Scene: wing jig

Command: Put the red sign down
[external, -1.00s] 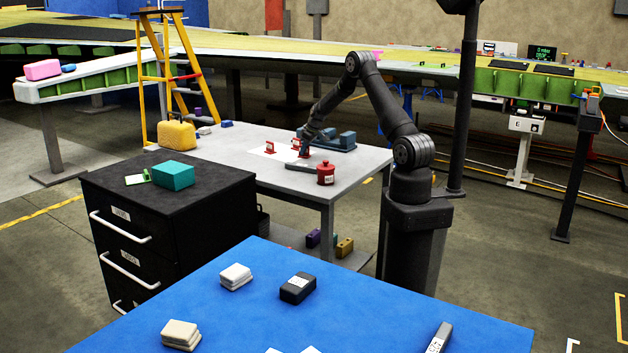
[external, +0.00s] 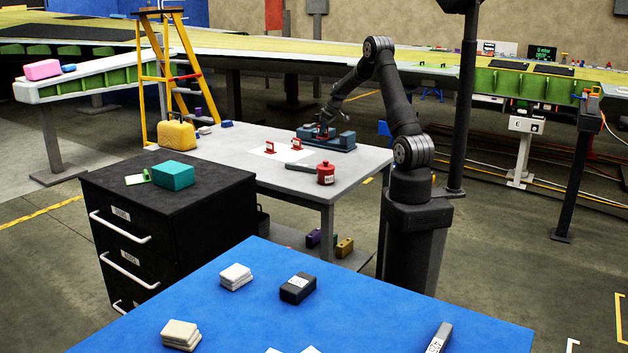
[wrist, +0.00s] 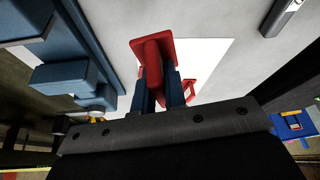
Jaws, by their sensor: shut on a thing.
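My gripper (external: 324,130) is over the blue vise-like fixture (external: 340,144) at the back of the grey table. In the wrist view my gripper (wrist: 160,75) is shut on a red sign (wrist: 152,50), with a finger on either side of its red post. Its flat red plate faces the camera. Two other red signs stand on the white sheet: one at left (external: 270,147), one nearer the fixture (external: 297,145). Part of a red sign (wrist: 189,88) shows behind the fingers. I cannot tell whether the held sign touches anything.
The blue fixture fills the left of the wrist view (wrist: 75,70). A red lidded pot (external: 325,175) and a dark bar (external: 300,167) are near the table's front edge. A yellow case (external: 177,135) stands at the back left. The white sheet (external: 283,153) has bare room.

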